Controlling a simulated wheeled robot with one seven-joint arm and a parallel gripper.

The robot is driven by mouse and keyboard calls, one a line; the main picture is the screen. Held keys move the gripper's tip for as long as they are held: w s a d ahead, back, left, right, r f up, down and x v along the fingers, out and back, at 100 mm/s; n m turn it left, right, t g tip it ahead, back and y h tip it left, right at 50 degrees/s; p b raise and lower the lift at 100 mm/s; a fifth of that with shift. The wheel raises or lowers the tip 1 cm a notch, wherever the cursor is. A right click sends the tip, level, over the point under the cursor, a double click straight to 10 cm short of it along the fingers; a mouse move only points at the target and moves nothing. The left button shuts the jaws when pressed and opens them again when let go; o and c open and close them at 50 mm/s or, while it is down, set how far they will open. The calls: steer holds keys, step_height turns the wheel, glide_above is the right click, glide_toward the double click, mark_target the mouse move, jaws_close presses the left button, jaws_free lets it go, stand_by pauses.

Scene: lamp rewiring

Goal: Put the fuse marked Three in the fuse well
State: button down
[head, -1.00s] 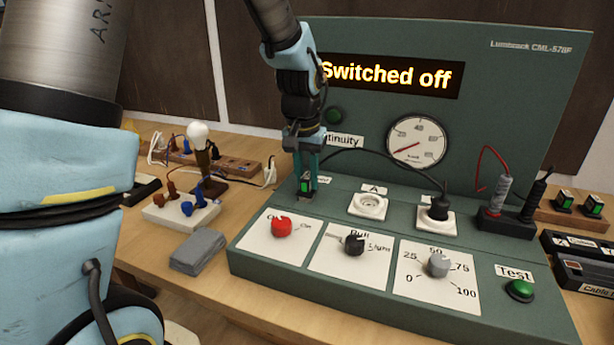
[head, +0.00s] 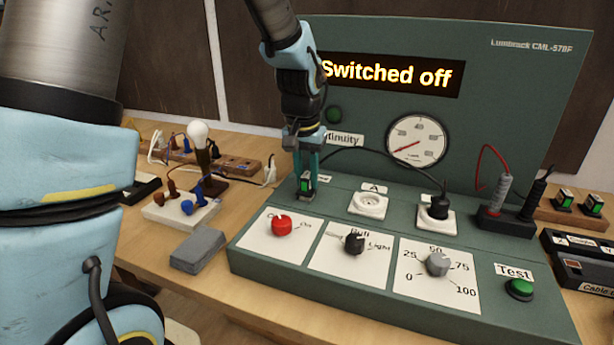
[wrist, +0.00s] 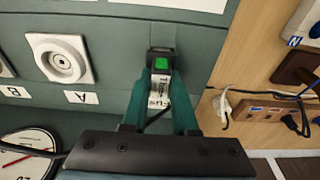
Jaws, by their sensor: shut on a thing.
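My gripper (head: 306,190) is shut on a fuse (head: 304,186), a small dark block with a green face. It is at the left end of the green test panel's (head: 340,190) ledge, left of socket A. In the wrist view the fuse (wrist: 161,64) sits between my fingertips, close to the panel surface. A white label lies behind it, partly covered by my fingers. The fuse well is hidden under the fuse and fingers, so I cannot tell whether the fuse is inside it.
Socket A (head: 370,204) is right of my gripper; a black plug (head: 439,207) stands in the socket beyond. Other green-faced fuses (head: 564,199) stand in a wooden holder at right. A lamp (head: 199,150), a terminal block (head: 181,211) and a grey block (head: 198,249) are left of the panel.

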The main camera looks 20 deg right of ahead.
mark_target(304, 179)
steer(key=shift+f, duration=0.45)
stand_by(0.3)
steer(key=c, duration=0.6)
jaws_free()
steer(key=shift+b, duration=0.3)
steer(key=r, duration=0.3)
steer(key=r+b, duration=0.1)
steer(key=r, duration=0.3)
steer(key=s+a+r+b, duration=0.1)
steer(key=r, duration=0.2)
steer(key=shift+s+r, duration=0.1)
steer(key=shift+r, duration=0.2)
steer(key=s+a+f+n, duration=0.1)
steer(key=a+f, duration=0.3)
steer(key=a, duration=0.5)
steer(key=a+f+n, duration=0.3)
steer(key=a+n, duration=0.1)
steer(key=a, duration=0.6)
steer(key=s+a+f+n+y, duration=0.1)
steer(key=a+f, duration=0.3)
steer(key=a, duration=0.6)
steer(key=shift+s+f+n, duration=0.35)
steer(key=shift+n, duration=0.35)
